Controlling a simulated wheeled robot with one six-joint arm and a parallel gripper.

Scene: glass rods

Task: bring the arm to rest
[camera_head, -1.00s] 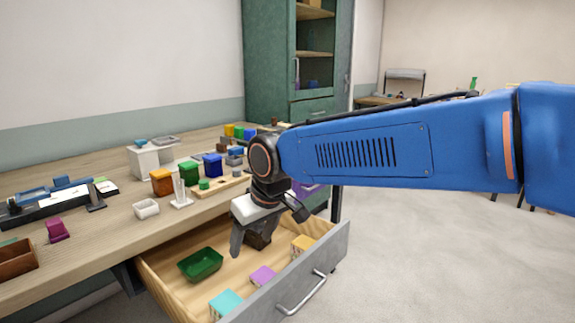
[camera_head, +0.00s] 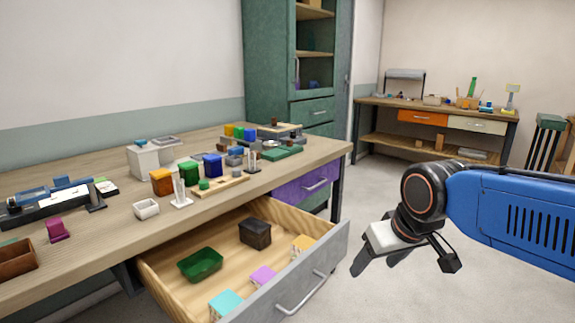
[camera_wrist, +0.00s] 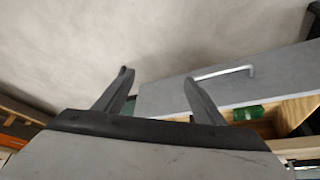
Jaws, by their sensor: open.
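My gripper (camera_head: 376,264) hangs at the end of my blue arm, to the right of the open drawer (camera_head: 334,252) and clear of it in the head view. Its fingers are apart with nothing between them. In the wrist view my gripper (camera_wrist: 160,85) also shows two spread fingers over bare floor and the grey drawer front (camera_wrist: 240,75).
The open drawer holds a green tray (camera_head: 201,264), a dark box (camera_head: 255,233) and several coloured blocks. The workbench (camera_head: 110,225) carries many small objects. A second bench (camera_head: 390,104) stands at the back right. The floor (camera_head: 345,295) between is clear.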

